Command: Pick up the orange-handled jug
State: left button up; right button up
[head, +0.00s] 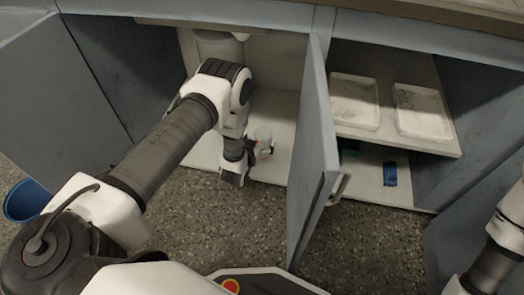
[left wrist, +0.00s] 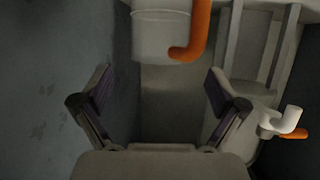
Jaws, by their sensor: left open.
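The orange-handled jug shows in the left wrist view as a pale, whitish vessel (left wrist: 162,36) at the top, with its curved orange handle (left wrist: 197,30) on its right side. In the head view the left gripper (head: 250,153) is low at the cabinet opening, close beside the jug. My right gripper is not in view.
An open cabinet door (head: 318,150) stands just right of my left arm. Beyond it, a shelf holds two white trays (head: 355,101), with a blue item (head: 390,174) below. A white fitting with an orange part (left wrist: 289,123) shows at the right. A blue bucket (head: 27,201) stands far left.

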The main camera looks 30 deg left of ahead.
aim_at(266, 131)
pick_arm(q)
jog(key=b+x, duration=0.1)
jog(key=x, duration=0.1)
jog(key=b+x, duration=0.1)
jog(key=x, duration=0.1)
jog(key=shift+s+f, duration=0.1)
jog(key=shift+f, duration=0.2)
jog(key=shift+r, duration=0.15)
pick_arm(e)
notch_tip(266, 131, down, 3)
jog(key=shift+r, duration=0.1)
pick_arm(q)
jog(key=c, duration=1.7)
jog(key=shift+r, duration=0.1)
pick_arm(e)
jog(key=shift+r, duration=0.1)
